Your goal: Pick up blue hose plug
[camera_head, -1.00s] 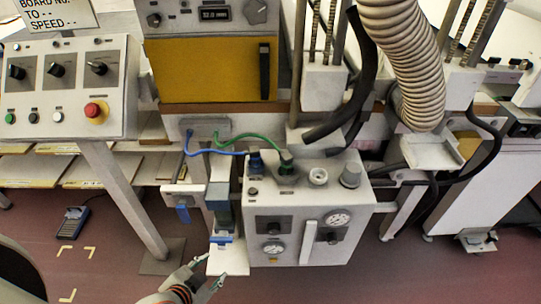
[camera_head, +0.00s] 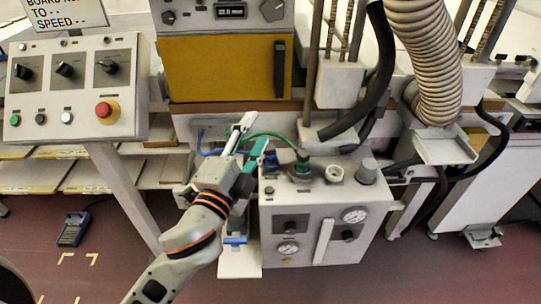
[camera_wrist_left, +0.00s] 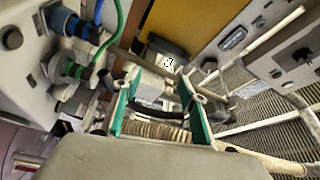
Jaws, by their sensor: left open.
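The blue hose plug (camera_head: 271,159) sits on top of the grey valve box (camera_head: 330,196), left of the green hose plug (camera_head: 302,165); my left gripper partly covers its blue hose. In the left wrist view the blue hose plug (camera_wrist_left: 68,22) is at the upper left, with the green hose plug (camera_wrist_left: 74,69) below it. My left gripper (camera_head: 254,134) is open and empty, above and just left of the blue plug, apart from it. Its teal fingers also show in the wrist view (camera_wrist_left: 160,90), with nothing gripped between them. My right gripper is not in view.
A control panel (camera_head: 75,85) with a red button stands at the left. A yellow-fronted unit (camera_head: 222,70) is behind my gripper. A black hose (camera_head: 372,80) and a ribbed duct (camera_head: 427,65) hang to the right. A white plate (camera_head: 240,263) lies low beside the box.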

